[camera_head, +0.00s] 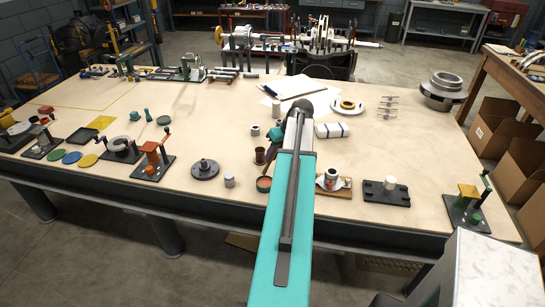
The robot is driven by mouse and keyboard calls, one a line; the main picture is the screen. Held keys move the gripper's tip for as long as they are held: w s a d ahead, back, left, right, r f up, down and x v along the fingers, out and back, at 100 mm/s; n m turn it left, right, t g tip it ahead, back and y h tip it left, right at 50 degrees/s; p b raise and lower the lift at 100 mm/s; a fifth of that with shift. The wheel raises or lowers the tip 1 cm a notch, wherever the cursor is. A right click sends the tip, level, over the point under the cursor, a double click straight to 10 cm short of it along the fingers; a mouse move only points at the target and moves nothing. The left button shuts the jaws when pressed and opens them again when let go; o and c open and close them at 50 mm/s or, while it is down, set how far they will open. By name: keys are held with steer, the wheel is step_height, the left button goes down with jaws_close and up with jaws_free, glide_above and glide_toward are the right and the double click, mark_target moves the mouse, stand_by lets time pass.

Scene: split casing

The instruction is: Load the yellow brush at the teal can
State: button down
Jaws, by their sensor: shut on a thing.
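My arm reaches out over the table, and my gripper (268,150) shows as a small dark shape at the left of the arm's far end. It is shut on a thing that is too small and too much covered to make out. I cannot pick out the yellow brush for certain.
A dark flanged disc (205,169) and a small grey pot (229,180) stand left of the can. A can on a wooden board (333,181) and a black block (387,193) stand right of my arm. The table (430,150) is clear at centre right.

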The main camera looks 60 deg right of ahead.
steer(key=shift+r+p, duration=0.4)
steer(key=shift+r, duration=0.65)
steer(key=shift+w, duration=0.1)
steer(key=w+a+r+n+y+b, duration=0.1)
steer(key=w+a+r+n+b, duration=0.1)
steer(key=w+a, duration=1.05)
steer(key=w+a+r+n+b, duration=0.1)
steer(key=w+a+b, duration=0.2)
steer(key=w+a, duration=1)
steer(key=w+a+r+n+b, duration=0.1)
steer(key=w+a, duration=0.1)
steer(key=a, duration=0.9)
steer(key=w+a+r+n+y+b, duration=0.1)
steer(key=a, duration=1.1)
steer(key=w+a+r+n+g+b, duration=0.1)
steer(key=w+a, duration=0.1)
steer(key=a, duration=0.9)
steer(key=shift+w+a+b, duration=0.15)
steer(key=shift+w+b, duration=0.2)
steer(key=shift+r, duration=0.1)
